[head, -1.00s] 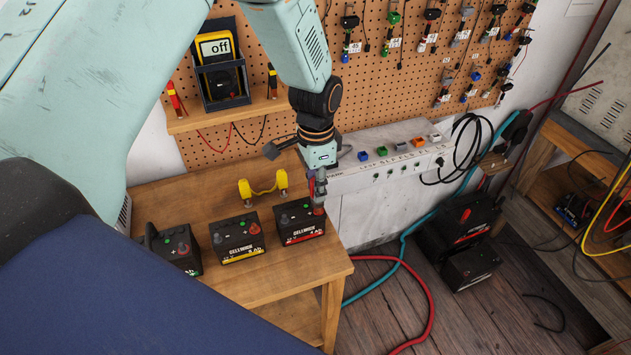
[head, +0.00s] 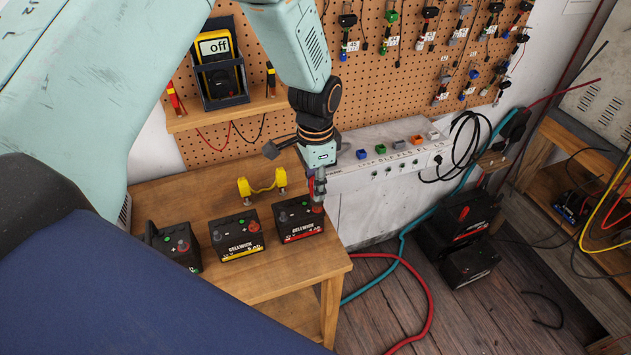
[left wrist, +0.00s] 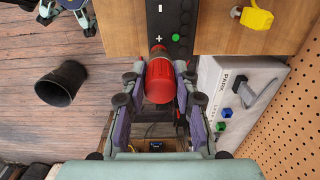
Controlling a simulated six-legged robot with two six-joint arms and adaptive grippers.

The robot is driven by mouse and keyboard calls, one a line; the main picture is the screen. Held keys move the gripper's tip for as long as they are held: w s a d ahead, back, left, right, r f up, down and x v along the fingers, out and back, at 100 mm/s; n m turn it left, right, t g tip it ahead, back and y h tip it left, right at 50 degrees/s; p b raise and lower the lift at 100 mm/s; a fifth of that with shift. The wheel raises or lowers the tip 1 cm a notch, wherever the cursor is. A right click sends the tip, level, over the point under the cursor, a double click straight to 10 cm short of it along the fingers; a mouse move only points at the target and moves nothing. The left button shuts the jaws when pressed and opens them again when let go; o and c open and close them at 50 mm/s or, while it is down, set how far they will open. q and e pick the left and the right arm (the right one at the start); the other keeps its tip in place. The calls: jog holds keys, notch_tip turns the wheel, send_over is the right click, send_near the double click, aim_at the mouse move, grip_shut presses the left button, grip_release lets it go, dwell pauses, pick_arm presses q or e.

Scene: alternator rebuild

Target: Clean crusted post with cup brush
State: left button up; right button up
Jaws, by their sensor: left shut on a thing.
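My left gripper (head: 318,190) stands upright over the right end of the red-labelled battery (head: 298,222) on the wooden bench. It is shut on the cup brush, whose red body (left wrist: 160,82) shows between the fingers (left wrist: 163,100) in the left wrist view. The brush's far end is by the plus mark on the black battery top (left wrist: 174,20). The brush hides the post there, so I cannot tell whether they touch or how crusted the post is.
A yellow-labelled battery (head: 238,236) and another battery (head: 176,246) stand to the left. A white power unit (head: 385,155) adjoins the bench at right. A black bin (left wrist: 60,84) stands on the floor.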

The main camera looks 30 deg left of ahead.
pick_arm(q)
jog(key=shift+w+a+f, duration=0.1)
jog(key=shift+f, duration=0.15)
jog(key=shift+f, duration=0.2)
jog(key=shift+f+b, duration=0.55)
jog(key=shift+f, duration=0.05)
jog(key=shift+r+n+p, duration=0.25)
jog(key=shift+n+p, duration=0.35)
jog(key=shift+n, duration=0.5)
jog(key=shift+n+p, duration=0.35)
jog(key=shift+n, duration=0.65)
jog(key=shift+f+n, duration=0.1)
jog(key=shift+n, duration=0.3)
